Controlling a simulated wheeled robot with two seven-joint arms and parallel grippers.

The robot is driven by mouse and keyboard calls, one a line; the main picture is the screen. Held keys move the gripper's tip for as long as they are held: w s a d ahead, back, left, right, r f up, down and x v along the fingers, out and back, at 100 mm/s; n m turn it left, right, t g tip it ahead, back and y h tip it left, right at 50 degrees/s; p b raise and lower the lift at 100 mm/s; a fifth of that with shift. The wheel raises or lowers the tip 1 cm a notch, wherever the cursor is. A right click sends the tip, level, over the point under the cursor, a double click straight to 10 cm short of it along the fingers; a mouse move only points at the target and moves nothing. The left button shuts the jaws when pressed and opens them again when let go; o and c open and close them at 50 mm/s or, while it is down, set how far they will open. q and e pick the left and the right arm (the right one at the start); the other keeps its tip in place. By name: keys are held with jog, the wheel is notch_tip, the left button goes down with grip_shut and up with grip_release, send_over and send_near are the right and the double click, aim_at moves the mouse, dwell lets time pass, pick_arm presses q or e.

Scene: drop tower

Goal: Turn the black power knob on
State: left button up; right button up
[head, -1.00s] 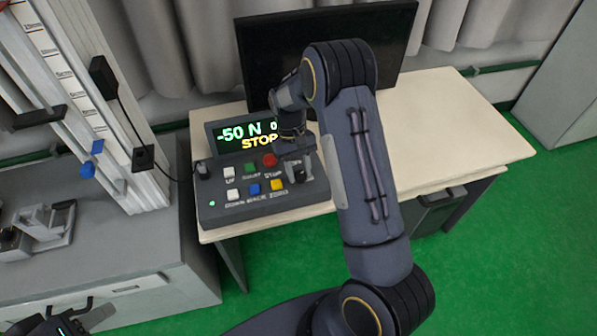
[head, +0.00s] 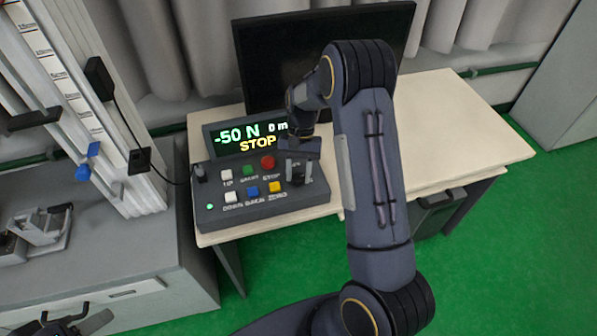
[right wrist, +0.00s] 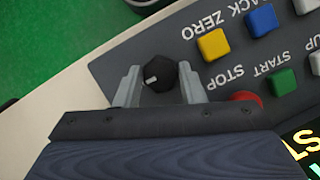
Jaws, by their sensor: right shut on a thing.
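The black power knob (right wrist: 158,76) sits on the right part of the dark control box (head: 215,215). In the right wrist view it stands between the two grey fingers of my right gripper (right wrist: 160,86), which is shut on it. Its white mark points left and slightly down in that view. In the head view my right gripper (head: 299,172) reaches down over the box and partly hides the knob. The box's display (head: 248,137) reads "-50 N", "0 m" and "STOP". My left gripper (head: 68,322) shows partly at the lower left edge, far from the box.
The red stop button (head: 267,162) and the yellow zero button (head: 275,187) are close beside the right gripper. A dark monitor (head: 320,50) stands behind on the pale desk (head: 450,120). The drop tower (head: 70,90) is at left. The right of the desk is clear.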

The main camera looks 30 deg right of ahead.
dwell(0.3)
jog(key=o, duration=1)
jog(key=v, duration=0.8)
jog(key=shift+b, duration=0.35)
jog(key=shift+f, duration=0.1)
